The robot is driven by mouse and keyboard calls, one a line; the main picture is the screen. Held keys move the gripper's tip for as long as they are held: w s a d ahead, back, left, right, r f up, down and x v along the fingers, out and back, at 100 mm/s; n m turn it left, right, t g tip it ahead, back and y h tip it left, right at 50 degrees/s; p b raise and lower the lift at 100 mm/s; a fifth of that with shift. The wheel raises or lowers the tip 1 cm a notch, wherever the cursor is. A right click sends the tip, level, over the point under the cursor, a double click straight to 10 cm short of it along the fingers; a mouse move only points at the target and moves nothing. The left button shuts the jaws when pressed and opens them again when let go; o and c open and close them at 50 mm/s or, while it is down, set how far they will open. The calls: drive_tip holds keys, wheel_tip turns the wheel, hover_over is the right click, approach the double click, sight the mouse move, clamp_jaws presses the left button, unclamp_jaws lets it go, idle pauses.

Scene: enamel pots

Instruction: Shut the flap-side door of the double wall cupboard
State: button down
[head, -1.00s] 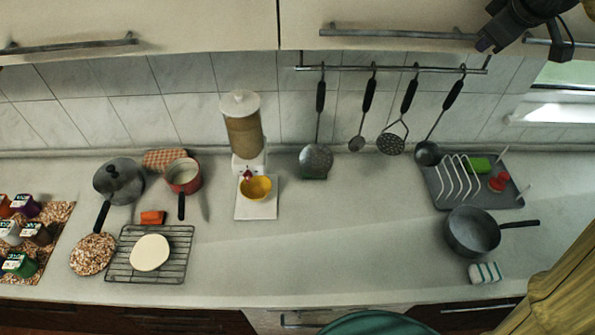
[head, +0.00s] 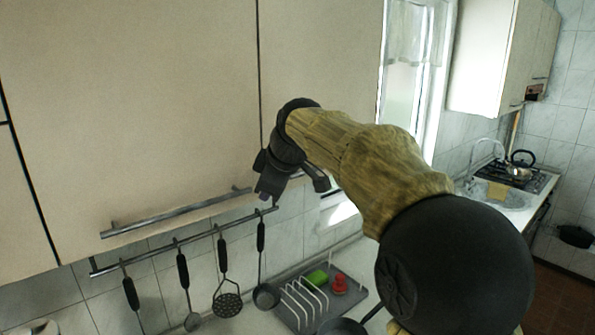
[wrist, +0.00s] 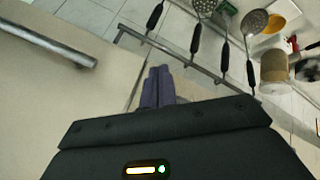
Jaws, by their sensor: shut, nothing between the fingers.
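The pale double wall cupboard fills the upper head view. Its left door (head: 130,110) carries a long grey bar handle (head: 175,213), which also shows in the wrist view (wrist: 45,43). A narrow dark seam separates it from the right door (head: 320,60). Both door faces look about flush; I cannot tell whether either stands slightly ajar. The right door's handle is hidden behind my arm. My gripper (head: 266,188) is at the lower end of the seam, just right of the left handle. Its purple fingers (wrist: 157,87) are shut and empty. Contact with a door is unclear.
Below the cupboard a rail (head: 190,240) carries several hanging utensils, close under my gripper. A grey tray (head: 350,296) with a white rack stands on the counter. A window (head: 405,80) and another wall cupboard (head: 500,55) lie to the right.

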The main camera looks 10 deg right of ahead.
drive_tip(key=s+d+r+b, duration=0.1)
drive_tip(key=s+d+r, duration=0.3)
drive_tip(key=d+r, duration=0.2)
drive_tip(key=shift+d+r+b, duration=0.15)
drive_tip(key=shift+r+b, duration=0.2)
drive_tip(key=shift+r, duration=0.55)
drive_tip(key=shift+s, duration=0.1)
